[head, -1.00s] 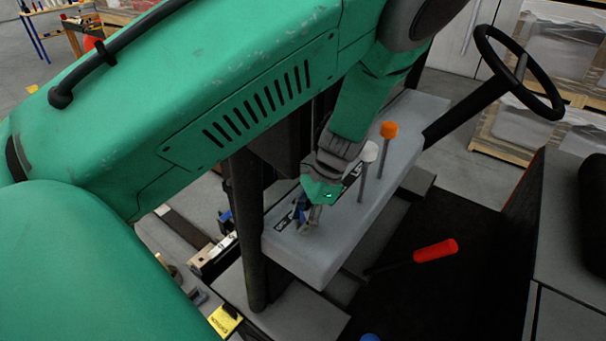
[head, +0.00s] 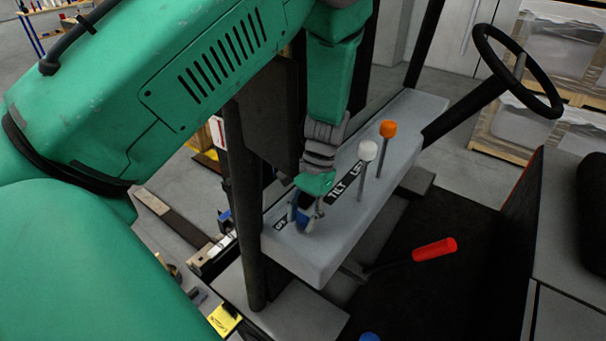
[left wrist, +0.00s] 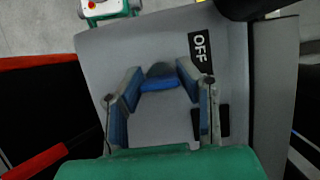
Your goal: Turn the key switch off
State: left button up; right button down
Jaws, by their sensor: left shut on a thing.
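The key switch (left wrist: 160,80), a small dark knob with a blue part, is on the grey console (head: 325,250). In the left wrist view it lies between the fingertips of my left gripper (left wrist: 162,72). The fingers have blue inner pads and are shut on the switch. An "OFF" label (left wrist: 200,48) is on the console beside one fingertip. In the head view my left gripper (head: 304,214) reaches down to the console's near end and mostly hides the switch. The switch's exact angle is hard to tell. My right gripper is not in view.
A white-knobbed lever (head: 367,151) and an orange-knobbed lever (head: 388,130) stand on the console behind the gripper. A black steering wheel (head: 518,70) is at the upper right. A red-handled lever (head: 434,250) is to the right, and a dark post (head: 248,220) to the left.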

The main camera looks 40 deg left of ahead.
pick_arm(q)
jog(key=shift+w+r, duration=0.1)
jog(key=shift+w, duration=0.15)
jog(key=o, duration=1)
jog(key=shift+o, duration=0.7)
jog(key=v, duration=0.7)
